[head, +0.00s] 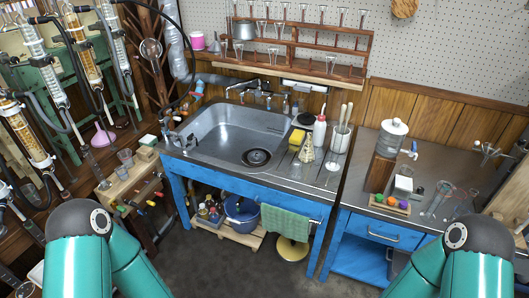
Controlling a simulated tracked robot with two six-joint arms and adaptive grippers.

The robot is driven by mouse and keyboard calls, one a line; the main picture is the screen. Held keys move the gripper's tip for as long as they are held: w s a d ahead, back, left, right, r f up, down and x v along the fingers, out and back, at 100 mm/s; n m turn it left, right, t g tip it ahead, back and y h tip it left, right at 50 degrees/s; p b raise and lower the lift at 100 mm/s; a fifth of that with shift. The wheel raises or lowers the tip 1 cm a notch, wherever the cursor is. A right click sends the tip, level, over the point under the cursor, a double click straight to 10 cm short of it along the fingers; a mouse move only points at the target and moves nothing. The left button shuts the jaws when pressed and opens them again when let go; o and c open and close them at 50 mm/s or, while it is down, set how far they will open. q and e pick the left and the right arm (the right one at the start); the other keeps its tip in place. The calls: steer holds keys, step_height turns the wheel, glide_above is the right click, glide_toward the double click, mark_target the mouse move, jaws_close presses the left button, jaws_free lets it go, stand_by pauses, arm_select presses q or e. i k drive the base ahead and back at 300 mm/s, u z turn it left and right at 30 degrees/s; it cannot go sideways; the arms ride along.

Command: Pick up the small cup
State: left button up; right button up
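No single thing is clearly the small cup in the head view. Two clear glass cups stand on the wooden cart at the left: a larger one (125,157) towards the back and a smaller one (103,182) nearer the front edge. Another small clear glass (296,170) stands on the drainboard right of the sink. My two teal arms show at the bottom left and bottom right, but both grippers are out of view, so I cannot tell what they hold.
The steel sink (237,133) on a blue frame is in the middle. A yellow sponge (297,137), a conical flask (307,150) and a utensil holder (340,138) crowd its right side. Tall glass columns (85,62) stand at the left. The floor (225,270) in front is clear.

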mark_target(296, 172)
steer(key=u, duration=0.25)
steer(key=i, duration=1.1)
steer(key=u, duration=0.2)
